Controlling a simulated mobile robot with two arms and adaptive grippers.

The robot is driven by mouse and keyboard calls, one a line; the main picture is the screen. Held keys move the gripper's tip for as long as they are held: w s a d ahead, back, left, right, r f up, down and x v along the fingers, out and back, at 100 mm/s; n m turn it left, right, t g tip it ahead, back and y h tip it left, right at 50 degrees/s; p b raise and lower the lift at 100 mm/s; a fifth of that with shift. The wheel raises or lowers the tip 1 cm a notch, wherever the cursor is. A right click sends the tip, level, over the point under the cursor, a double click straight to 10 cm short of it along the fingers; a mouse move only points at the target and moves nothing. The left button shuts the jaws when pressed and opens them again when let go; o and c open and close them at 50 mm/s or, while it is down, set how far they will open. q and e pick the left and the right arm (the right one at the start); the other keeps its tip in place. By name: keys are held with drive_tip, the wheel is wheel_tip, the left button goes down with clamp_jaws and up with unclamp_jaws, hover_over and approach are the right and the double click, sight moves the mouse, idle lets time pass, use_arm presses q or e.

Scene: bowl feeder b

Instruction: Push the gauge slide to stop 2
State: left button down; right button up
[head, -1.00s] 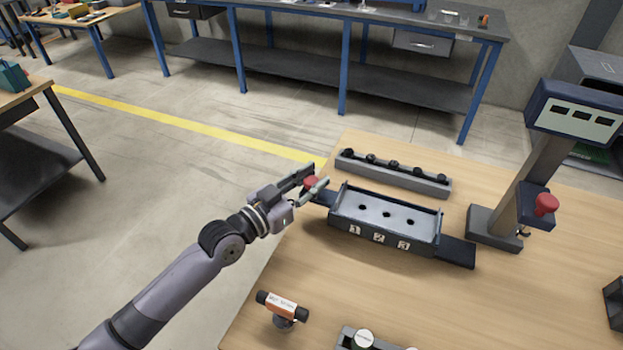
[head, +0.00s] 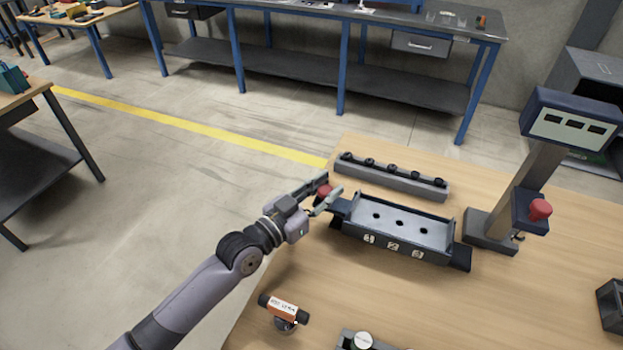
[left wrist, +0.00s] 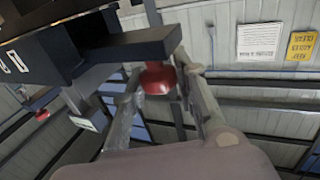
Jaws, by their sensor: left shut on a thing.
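The gauge slide (head: 436,235) is a dark tray with three holes in its floor and number labels on its front, seated on a dark rail (head: 461,258). More rail shows at its right end in the head view. A red knob (head: 323,190) is at the slide's left end. My left gripper (head: 328,195) is shut on the red knob, with its fingers on either side. In the left wrist view the knob (left wrist: 157,78) sits between the fingers, under the dark slide end (left wrist: 137,45). Which stop the slide is at cannot be told. My right gripper is not in view.
A grey bar with several black knobs (head: 390,180) lies behind the slide. A gauge stand with a display (head: 573,125) and red button (head: 540,209) stands to the right. The table between is clear.

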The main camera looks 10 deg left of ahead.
use_arm(q)
drive_tip(key=shift+s+d, duration=0.15)
drive_tip(key=shift+d, duration=0.8)
drive_tip(key=c, duration=1.3)
unclamp_jaws()
drive_tip(key=shift+a, duration=0.15)
drive_tip(key=v, duration=1.2)
